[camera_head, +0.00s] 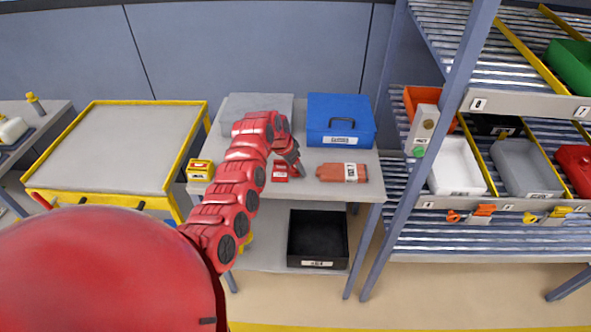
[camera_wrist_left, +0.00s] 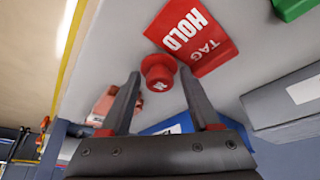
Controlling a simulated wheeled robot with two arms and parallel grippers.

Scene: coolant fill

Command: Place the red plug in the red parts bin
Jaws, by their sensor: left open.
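The red plug (camera_wrist_left: 158,72), a small round knob, stands on the grey table top in the left wrist view. It lies between the two spread fingers of my left gripper (camera_wrist_left: 160,78), which is open; I cannot tell if they touch it. In the head view my left gripper (camera_head: 298,169) is low over the table, and I cannot make out the plug there. A red HOLD tag (camera_wrist_left: 197,40) lies beside the plug; it also shows in the head view (camera_head: 281,171). A red bin (camera_head: 575,160) sits on the rack at the right edge, partly cut off. My right gripper is not seen.
A blue case (camera_head: 340,120) and a grey box (camera_head: 245,103) stand at the table's back. An orange-brown pouch (camera_head: 335,172) lies right of my gripper, a yellow box (camera_head: 200,170) to the left. White (camera_head: 452,165) and grey (camera_head: 520,165) bins stand on the rack behind an upright post.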

